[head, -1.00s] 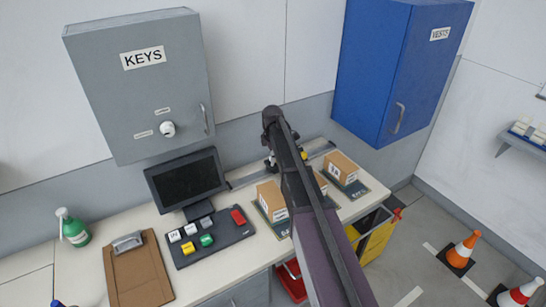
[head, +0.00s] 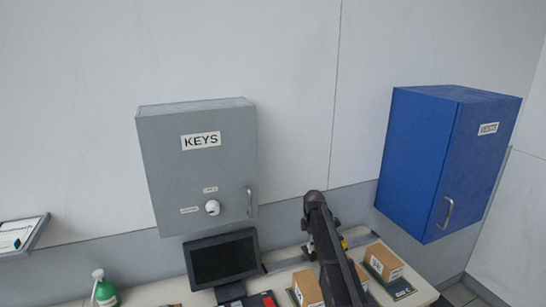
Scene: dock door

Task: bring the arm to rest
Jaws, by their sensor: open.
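My arm (head: 330,250) rises from the bottom edge, right of centre, to a dark joint in front of the wall between the two cabinets. Beyond this joint the arm folds down behind its own near link. My gripper's fingers cannot be made out; the arm hides that end.
A grey KEYS cabinet (head: 198,170) and a blue VESTS cabinet (head: 440,160) hang on the wall, both shut. Below are a dark screen (head: 223,260), brown boxes (head: 384,261) and a green spray bottle (head: 105,291). A small shelf (head: 22,235) is at left.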

